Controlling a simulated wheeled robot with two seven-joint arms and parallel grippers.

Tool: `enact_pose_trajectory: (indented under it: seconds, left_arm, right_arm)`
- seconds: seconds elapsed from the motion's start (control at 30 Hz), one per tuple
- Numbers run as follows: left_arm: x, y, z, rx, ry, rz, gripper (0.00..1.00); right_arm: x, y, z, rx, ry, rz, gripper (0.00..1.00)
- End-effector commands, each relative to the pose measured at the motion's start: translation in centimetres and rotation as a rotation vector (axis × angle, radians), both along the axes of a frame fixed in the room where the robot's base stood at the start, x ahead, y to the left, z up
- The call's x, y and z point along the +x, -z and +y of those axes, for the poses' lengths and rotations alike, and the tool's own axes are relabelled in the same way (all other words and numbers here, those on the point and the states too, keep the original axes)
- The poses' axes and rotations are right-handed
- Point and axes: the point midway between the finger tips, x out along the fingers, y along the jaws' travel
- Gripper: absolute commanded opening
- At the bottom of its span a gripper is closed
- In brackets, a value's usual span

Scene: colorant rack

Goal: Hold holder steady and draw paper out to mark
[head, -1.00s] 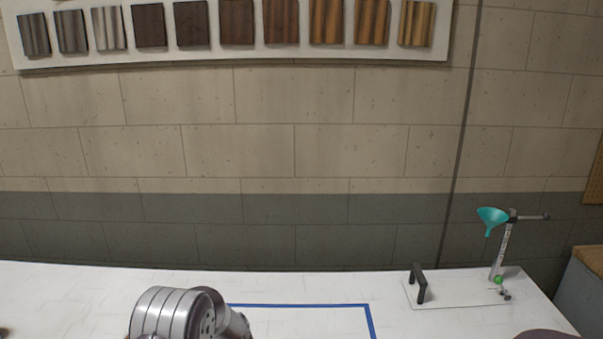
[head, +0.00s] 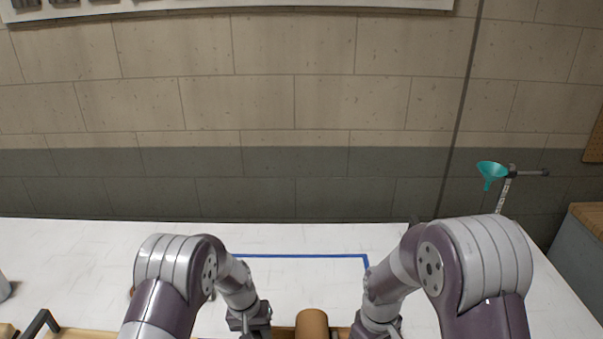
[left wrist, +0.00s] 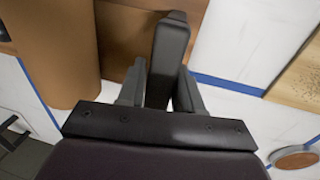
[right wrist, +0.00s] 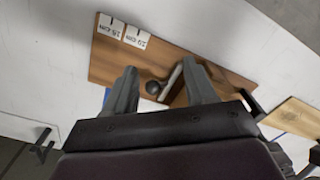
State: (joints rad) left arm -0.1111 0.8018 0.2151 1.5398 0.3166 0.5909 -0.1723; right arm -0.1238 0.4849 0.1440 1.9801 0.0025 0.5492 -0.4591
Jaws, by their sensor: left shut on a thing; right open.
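A brown paper roll (head: 312,325) stands at the bottom middle of the head view, between my two arms. It is large at the left of the left wrist view (left wrist: 55,50). My left gripper (left wrist: 160,88) is shut on a dark upright handle (left wrist: 171,50) beside the roll, in front of the holder's brown wood. My right gripper (right wrist: 162,88) is open and empty above a wooden board (right wrist: 185,65) with cards marked 15 cm (right wrist: 110,27) and 20 cm (right wrist: 136,37). A dark round knob (right wrist: 153,88) and a pale-edged bar (right wrist: 172,80) show between its fingers.
Blue tape (head: 300,256) marks the white table (head: 70,245) behind the arms. A black handle (head: 40,323) is at lower left. The left wrist view shows another wooden board (left wrist: 298,78) and a round brown disc (left wrist: 296,158).

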Motion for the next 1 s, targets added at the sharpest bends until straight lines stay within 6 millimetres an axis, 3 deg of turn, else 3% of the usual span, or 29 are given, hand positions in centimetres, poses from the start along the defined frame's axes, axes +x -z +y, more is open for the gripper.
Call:
enact_pose_trajectory:
  seconds: [0.03,0.1,0.2,0.33,0.53,1.0]
  left_arm:
    - [0.0,0.0,0.0,0.0,0.0,0.0,0.0]
    - [0.0,0.0,0.0,0.0,-0.001,0.001,0.0]
    - [-0.1,0.1,0.0,0.0,-0.001,0.002,0.0]
    - [-0.1,0.2,0.0,0.0,0.001,0.003,0.0]
    - [-0.1,0.2,0.0,0.0,0.001,0.003,0.0]
    - [-0.1,0.1,0.0,0.0,0.0,0.003,0.0]
  right_arm:
    - [2.4,1.1,0.8,0.002,-0.17,0.005,0.55]
    - [5.2,1.7,1.5,0.006,-0.416,0.0,0.55]
    - [7.9,0.9,1.9,0.005,-0.688,-0.026,0.55]
    - [8.2,0.3,1.9,0.008,-0.9,-0.018,0.55]
    - [8.1,1.6,1.9,0.011,-0.975,-0.011,0.55]
    - [8.1,9.4,1.9,0.01,-0.971,-0.013,0.55]
